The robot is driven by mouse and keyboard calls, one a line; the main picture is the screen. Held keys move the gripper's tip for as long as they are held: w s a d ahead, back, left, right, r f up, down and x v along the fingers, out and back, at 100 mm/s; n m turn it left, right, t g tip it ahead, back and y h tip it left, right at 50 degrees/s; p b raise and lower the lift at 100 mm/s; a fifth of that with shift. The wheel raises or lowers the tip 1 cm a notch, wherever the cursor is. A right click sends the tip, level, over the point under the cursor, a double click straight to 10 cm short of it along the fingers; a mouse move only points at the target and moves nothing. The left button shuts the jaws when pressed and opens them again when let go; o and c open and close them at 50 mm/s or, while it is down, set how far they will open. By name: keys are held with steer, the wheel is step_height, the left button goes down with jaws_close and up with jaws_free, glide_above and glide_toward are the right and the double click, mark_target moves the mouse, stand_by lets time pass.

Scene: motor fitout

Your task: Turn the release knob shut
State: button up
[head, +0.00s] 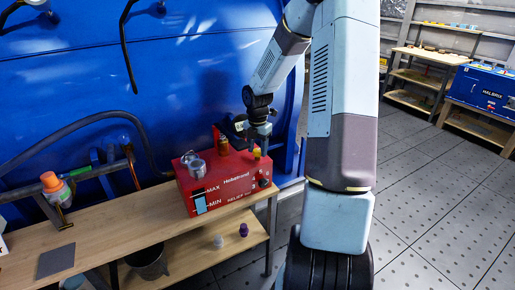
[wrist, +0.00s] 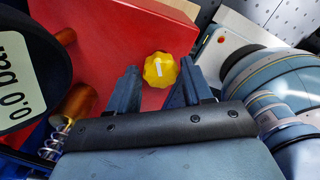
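A yellow faceted knob (wrist: 160,69) with a white line on its top is on the red box. In the head view the knob (head: 257,153) shows at the right end of the box's top. My gripper (wrist: 158,82) is open, with one dark finger on each side of the knob in the wrist view. The knob appears just beyond the fingertips, and I cannot tell whether they touch it. In the head view my gripper (head: 259,136) points down above the knob. The red box (head: 230,182) has MAX and MIN marks and a black dial on its front.
The box stands on a wooden bench (head: 120,222). A metal cap (head: 197,168) and a brass part (head: 222,145) are on the box. A big blue tank (head: 200,70) stands behind. Open floor lies to the right.

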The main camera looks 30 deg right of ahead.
steer(key=c, duration=0.7)
steer(key=shift+c, duration=0.2)
steer(key=shift+m, duration=0.4)
steer(key=m, duration=0.4)
steer(key=shift+r, duration=0.1)
steer(key=m, duration=1.2)
steer(key=shift+w, duration=0.1)
steer(key=m, duration=0.6)
steer(key=shift+m, duration=0.4)
